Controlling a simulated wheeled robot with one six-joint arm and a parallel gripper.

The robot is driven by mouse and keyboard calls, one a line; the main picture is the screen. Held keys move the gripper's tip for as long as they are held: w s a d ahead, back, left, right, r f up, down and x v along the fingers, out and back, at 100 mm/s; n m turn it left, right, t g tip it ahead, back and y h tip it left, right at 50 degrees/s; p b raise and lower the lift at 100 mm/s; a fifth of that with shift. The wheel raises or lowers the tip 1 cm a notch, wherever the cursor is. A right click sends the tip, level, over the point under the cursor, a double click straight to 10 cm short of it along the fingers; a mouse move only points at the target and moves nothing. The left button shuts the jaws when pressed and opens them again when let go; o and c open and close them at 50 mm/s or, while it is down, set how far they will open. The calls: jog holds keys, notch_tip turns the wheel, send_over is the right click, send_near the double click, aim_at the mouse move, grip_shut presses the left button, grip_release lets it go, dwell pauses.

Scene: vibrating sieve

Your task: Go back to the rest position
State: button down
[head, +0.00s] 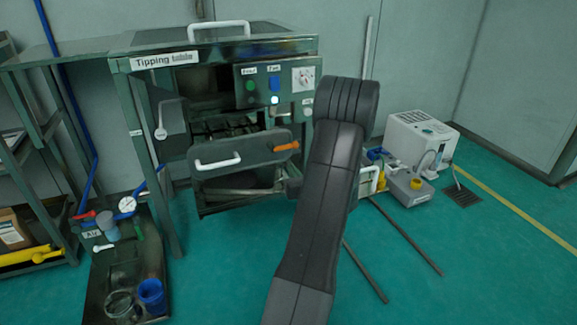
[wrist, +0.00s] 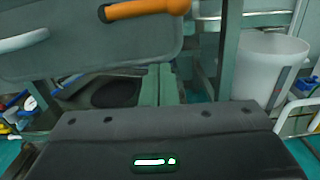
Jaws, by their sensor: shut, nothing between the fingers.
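My gripper (wrist: 158,84) shows in the wrist view as two grey-green fingers side by side, shut and empty. It is below and apart from a grey panel (wrist: 75,45) with an orange handle (wrist: 147,9) and a white handle. In the head view my dark arm (head: 325,200) rises in front of the machine labelled "Tipping" and hides its right side. My fingers cannot be made out there. The panel (head: 243,172) is tilted out at the machine's front, with its orange handle (head: 286,147) just left of my arm.
A white bucket (wrist: 262,68) stands to the right in the wrist view. In the head view a white unit (head: 420,135) and a grey box (head: 411,188) stand on the right. Rods (head: 407,236) lie on the floor. A tray (head: 103,275) with a blue cup is front left. The right floor is open.

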jog(key=p+v, duration=0.1)
jog(key=v, duration=0.7)
jog(key=shift+s+d, duration=0.2)
jog(key=shift+s, duration=0.05)
jog(key=shift+w+r, duration=0.1)
jog(key=shift+w, duration=0.05)
jog(key=w+a+r, duration=0.1)
jog(key=w+r, duration=0.1)
jog(key=w, duration=0.3)
jog(key=w+a+r+p, duration=0.1)
jog(key=w+a+r, duration=0.1)
jog(key=w, duration=0.3)
jog(key=shift+r, duration=0.35)
jog(key=shift+a, duration=0.15)
jog(key=shift+a, duration=0.1)
